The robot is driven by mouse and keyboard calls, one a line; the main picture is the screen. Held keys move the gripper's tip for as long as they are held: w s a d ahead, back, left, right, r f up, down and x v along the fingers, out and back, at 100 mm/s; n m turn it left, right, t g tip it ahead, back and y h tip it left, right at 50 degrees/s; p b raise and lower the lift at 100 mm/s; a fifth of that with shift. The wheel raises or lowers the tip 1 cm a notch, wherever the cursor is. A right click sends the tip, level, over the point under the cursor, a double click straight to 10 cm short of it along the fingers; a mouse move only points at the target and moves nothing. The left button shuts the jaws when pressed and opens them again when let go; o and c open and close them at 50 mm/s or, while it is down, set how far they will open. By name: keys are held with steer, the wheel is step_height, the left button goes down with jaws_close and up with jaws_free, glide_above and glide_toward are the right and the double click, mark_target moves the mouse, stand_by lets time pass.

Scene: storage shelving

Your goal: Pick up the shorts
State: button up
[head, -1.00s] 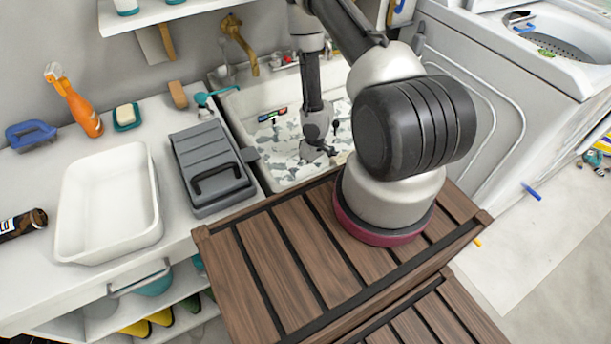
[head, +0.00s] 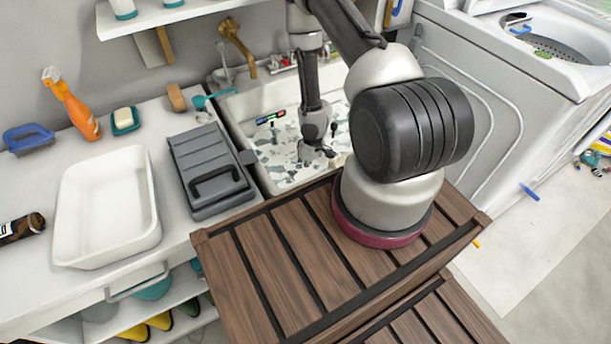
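The shorts (head: 280,158) appear to be the grey-and-white camouflage-patterned cloth spread in the white sink basin. My gripper (head: 318,153) points down into the sink, with its dark fingers at or just above the cloth. Whether the fingers touch or pinch the cloth is too small to tell. My arm and the basin's near edge hide part of the cloth.
The sink (head: 246,168) has raised walls, with a brass faucet (head: 238,42) behind it. A grey case (head: 208,168), a white tray (head: 108,205) and an orange spray bottle (head: 76,108) stand left. A washing machine (head: 470,100) stands right.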

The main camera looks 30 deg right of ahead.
step_height(320, 180, up, 17)
stand_by(1.3)
